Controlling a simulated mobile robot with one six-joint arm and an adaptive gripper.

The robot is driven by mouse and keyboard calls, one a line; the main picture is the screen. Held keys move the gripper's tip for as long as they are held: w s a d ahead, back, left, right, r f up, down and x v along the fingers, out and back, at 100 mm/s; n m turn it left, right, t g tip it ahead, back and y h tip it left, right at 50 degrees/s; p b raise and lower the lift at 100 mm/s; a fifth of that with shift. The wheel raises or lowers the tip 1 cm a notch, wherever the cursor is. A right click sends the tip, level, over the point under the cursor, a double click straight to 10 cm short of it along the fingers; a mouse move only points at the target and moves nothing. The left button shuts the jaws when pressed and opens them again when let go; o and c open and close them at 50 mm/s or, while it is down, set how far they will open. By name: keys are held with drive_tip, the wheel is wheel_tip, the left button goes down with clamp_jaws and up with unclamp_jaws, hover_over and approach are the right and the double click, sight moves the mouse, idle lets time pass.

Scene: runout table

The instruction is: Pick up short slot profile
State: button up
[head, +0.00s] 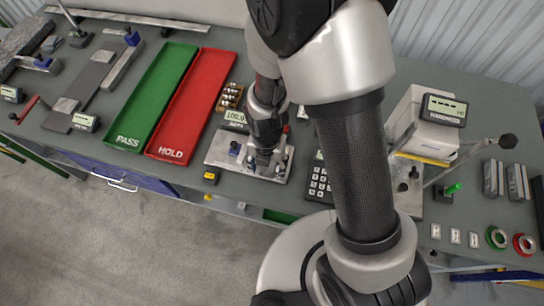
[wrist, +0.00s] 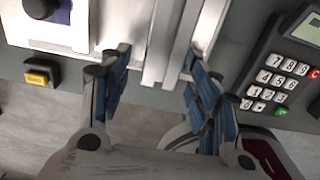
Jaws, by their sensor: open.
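A pale silver slotted bar, which looks like the short slot profile (wrist: 162,40), runs up and down in the wrist view, its near end at the bench's front edge. My gripper (wrist: 158,58) is open, with blue-padded fingers on either side of the bar; I see no clear contact. In the head view my gripper (head: 264,160) is over a metal fixture plate (head: 222,150) near the front edge. There the gripper and arm hide most of the profile.
A keypad (head: 319,184) stands right of the fixture, and a yellow button box (head: 211,176) sits to its left. Green PASS (head: 150,95) and red HOLD (head: 197,105) trays lie further left. A hardness tester (head: 420,125) stands to the right.

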drive_tip(key=shift+c, duration=0.2)
drive_tip(key=c, duration=1.2)
